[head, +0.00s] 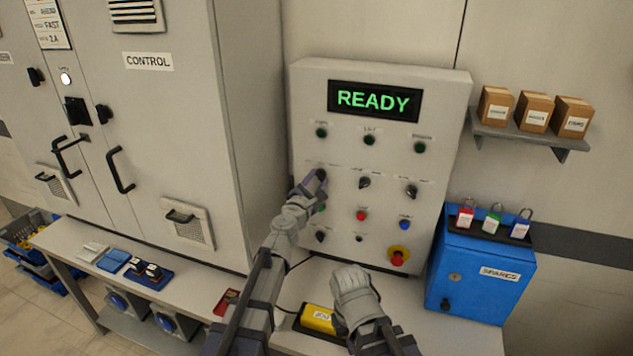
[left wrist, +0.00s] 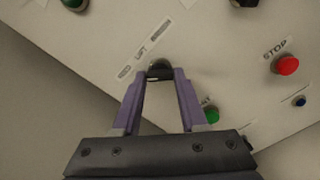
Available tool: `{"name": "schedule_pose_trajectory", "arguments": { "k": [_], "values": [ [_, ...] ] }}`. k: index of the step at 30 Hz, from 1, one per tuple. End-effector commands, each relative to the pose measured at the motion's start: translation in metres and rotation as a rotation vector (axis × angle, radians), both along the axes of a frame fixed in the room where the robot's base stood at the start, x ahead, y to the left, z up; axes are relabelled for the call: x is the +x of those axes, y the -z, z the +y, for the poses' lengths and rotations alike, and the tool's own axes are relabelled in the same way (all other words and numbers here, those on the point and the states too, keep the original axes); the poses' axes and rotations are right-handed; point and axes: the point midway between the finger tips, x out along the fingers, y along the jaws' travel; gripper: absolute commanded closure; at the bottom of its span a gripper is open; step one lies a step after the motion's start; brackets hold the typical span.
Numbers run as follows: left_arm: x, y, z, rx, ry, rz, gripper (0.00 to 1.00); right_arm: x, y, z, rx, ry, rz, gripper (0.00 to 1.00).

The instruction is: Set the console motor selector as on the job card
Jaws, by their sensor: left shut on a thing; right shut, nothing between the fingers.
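The grey console (head: 380,150) stands at the middle, its display (head: 374,101) reading READY in green. My left gripper (head: 317,180) is at the left selector of the middle row. In the left wrist view the two purple fingers (left wrist: 160,78) are closed around this dark selector knob (left wrist: 160,68). Small labels above it seem to include FEED and LIFT; its exact setting is hard to read. The job card (head: 47,22) is at the top left, cut by the frame edge; FAST and 2 A are legible. My right gripper (head: 350,280) is low before the console, shut and empty.
Two more selectors (head: 364,182) (head: 411,191) sit in the same row. Below are a red STOP button (head: 361,216), a blue button (head: 405,223) and a red emergency button (head: 398,255). A yellow device (head: 318,319) lies by my right gripper. A blue box (head: 480,270) stands right.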

Motion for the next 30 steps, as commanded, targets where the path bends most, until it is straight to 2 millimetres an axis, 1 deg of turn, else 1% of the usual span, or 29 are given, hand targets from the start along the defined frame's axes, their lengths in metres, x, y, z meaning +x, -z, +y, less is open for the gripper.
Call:
{"name": "schedule_pose_trajectory", "arguments": {
  "k": [5, 21, 30],
  "values": [
    [-0.0003, 0.0, -0.0003, 0.08, 0.001, -0.023, 1.0, 0.0, 0.0001, 0.0, 0.0, 0.0, 0.0, 1.0],
    [-0.0004, 0.0002, -0.0004, 0.523, 0.001, -0.15, 1.0, 0.0, 0.0002, 0.0, 0.0, 0.0, 0.0, 1.0],
    [-0.0006, 0.0002, -0.0004, 0.71, 0.002, -0.204, 1.0, 0.0, 0.0002, 0.0, 0.0, 0.0, 0.0, 1.0]
  ]
}}
